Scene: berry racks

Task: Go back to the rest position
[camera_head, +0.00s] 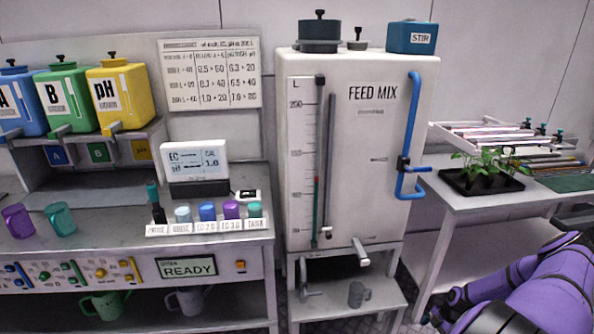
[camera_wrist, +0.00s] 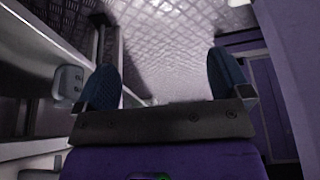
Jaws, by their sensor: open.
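My gripper (camera_wrist: 158,85) shows in the wrist view with its two dark blue fingers wide apart and nothing between them. Beyond the fingers is patterned metal floor. In the head view my purple arm (camera_head: 545,290) is folded at the lower right, beside the small table on the right. The gripper's fingers cannot be made out there.
The white FEED MIX tank (camera_head: 360,130) stands in the middle, with a grey cup (camera_head: 359,294) on the shelf below. A bench (camera_head: 120,248) with bottles and mugs is at left. A right table (camera_head: 455,198) holds a seedling tray (camera_head: 458,184).

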